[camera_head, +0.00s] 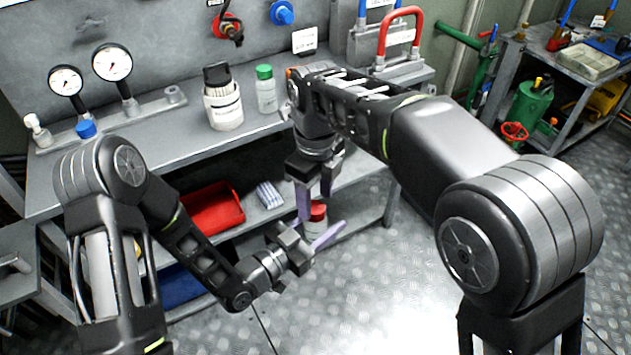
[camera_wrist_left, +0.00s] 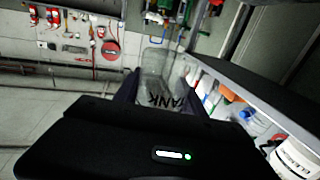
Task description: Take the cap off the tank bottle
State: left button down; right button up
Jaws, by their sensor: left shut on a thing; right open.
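The tank bottle (camera_head: 314,223), clear with a red cap (camera_head: 317,208), is held upright in mid-air in front of the bench. My left gripper (camera_head: 318,236) is shut on its body from the left. In the left wrist view the clear tank bottle (camera_wrist_left: 157,68) shows between the dark fingers, with "TANK" lettering on it; its cap is not clear there. My right gripper (camera_head: 315,203) points down from above and is open, its fingertips close to the cap, one on the left and one toward the right. I cannot tell if they touch it.
The bench top (camera_head: 165,145) holds a white container (camera_head: 223,108) and a green-capped bottle (camera_head: 266,92). A red tray (camera_head: 213,208) sits on the shelf below. A red-handled item (camera_head: 399,35) stands at the back right. The floor (camera_head: 370,285) in front is clear.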

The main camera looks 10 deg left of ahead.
jog(key=shift+f, duration=1.05)
grip_shut()
